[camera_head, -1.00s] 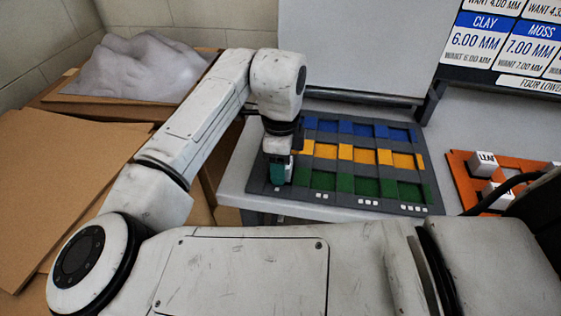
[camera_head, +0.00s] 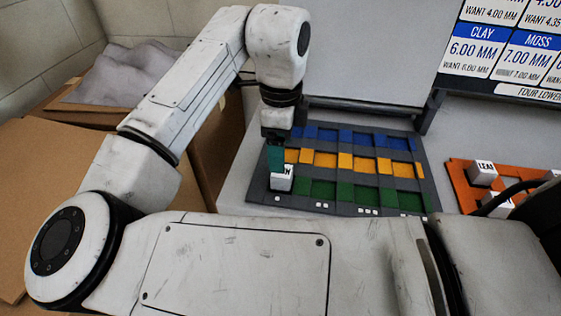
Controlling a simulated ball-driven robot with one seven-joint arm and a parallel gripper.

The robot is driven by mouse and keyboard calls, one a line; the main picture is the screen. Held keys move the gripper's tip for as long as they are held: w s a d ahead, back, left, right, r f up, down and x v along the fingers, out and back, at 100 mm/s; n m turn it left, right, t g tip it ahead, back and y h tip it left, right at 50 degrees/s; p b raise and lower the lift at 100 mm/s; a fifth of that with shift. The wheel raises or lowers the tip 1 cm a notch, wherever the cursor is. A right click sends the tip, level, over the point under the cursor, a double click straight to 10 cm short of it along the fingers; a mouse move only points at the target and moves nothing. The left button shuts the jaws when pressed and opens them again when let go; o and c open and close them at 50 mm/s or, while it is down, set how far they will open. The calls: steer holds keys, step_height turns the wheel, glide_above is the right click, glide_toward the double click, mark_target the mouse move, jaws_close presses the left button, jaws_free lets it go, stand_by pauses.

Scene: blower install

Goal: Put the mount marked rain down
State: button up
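A white cube mount (camera_head: 282,182) stands at the near-left end of the grey board (camera_head: 437,200), in the green row. Only a final "N" shows on its top; the rest of its word is hidden by my gripper. My gripper (camera_head: 276,160), with a teal finger showing, is directly above the cube's left part, its tip near the top face. The second finger is hidden, so I cannot tell how wide the gripper is. Whether the tip touches the cube is unclear.
The board has blue, yellow and green rows of recesses. An orange tray (camera_head: 463,181) with white cubes, one marked LEAF (camera_head: 484,171), is at right. A sign (camera_head: 505,50) hangs behind. Cardboard boxes (camera_head: 50,150) stand at left.

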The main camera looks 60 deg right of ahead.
steer(key=shift+r, duration=2.15)
